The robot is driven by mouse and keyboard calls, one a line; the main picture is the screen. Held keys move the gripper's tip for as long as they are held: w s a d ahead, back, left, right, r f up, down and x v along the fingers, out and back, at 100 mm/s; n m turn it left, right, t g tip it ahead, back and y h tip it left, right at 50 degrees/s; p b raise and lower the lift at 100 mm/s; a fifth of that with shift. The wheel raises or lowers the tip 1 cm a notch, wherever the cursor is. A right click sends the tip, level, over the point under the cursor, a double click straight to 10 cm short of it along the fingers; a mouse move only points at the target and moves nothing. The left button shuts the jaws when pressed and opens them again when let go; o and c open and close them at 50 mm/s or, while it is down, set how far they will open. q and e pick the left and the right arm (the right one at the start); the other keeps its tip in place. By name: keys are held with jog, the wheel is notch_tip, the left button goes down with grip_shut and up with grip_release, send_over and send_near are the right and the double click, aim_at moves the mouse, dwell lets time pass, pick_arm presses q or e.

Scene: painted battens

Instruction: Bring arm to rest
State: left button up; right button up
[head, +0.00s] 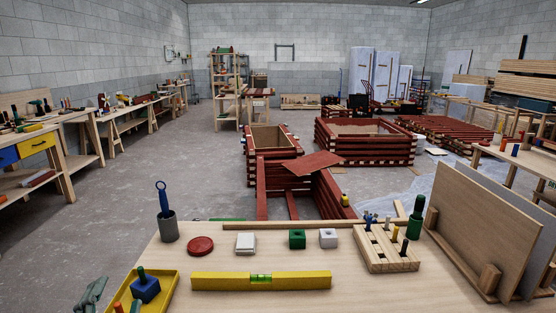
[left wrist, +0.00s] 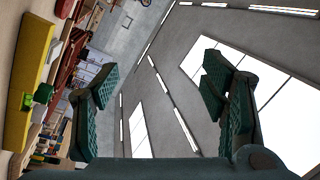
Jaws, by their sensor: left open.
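My left gripper (head: 92,291) shows at the lower left corner of the head view, beside the left edge of the workbench (head: 375,293) and left of the yellow tray. In the left wrist view its two dark green ridged fingers (left wrist: 160,70) stand wide apart with nothing between them. That view is turned on its side and looks up toward the roof and skylights, with the bench and the yellow level (left wrist: 35,65) at its left. My right gripper is not in view.
A yellow tray (head: 172,276) with a blue block is nearest the gripper. A spirit level (head: 300,281), grey cup (head: 169,227), red disc (head: 200,246), small blocks and a wooden peg rack (head: 385,252) stand on the bench. Plywood panels (head: 475,230) lean at right.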

pick_arm(q)
jog(key=s+a+f+n+g+y, duration=0.2)
jog(key=s+f+n+g, duration=0.2)
jog(key=f, duration=0.5)
jog(key=s+d+f+n+g+h, duration=0.2)
jog(key=s+d+f+g, duration=0.3)
jog(key=s+f, duration=0.45)
jog(key=s+d+f+n+g+h, duration=0.2)
jog(key=s+d+f+g+h, duration=0.1)
jog(key=s+f+g, duration=0.55)
jog(key=s+a+f+p, duration=0.1)
jog(key=s+f, duration=0.1)
jog(key=f, duration=0.6)
jog(key=s+a+f+p, duration=0.1)
jog(key=s+f+p, duration=0.1)
jog(key=f, duration=0.5)
jog(key=s+f+p, duration=0.2)
jog(key=s+f, duration=0.8)
jog(key=s, duration=0.3)
jog(key=shift+s+f+n+g, duration=0.3)
jog(key=shift+f+n+g, duration=0.05)
jog(key=shift+n+g, duration=0.1)
jog(key=shift+a, duration=0.1)
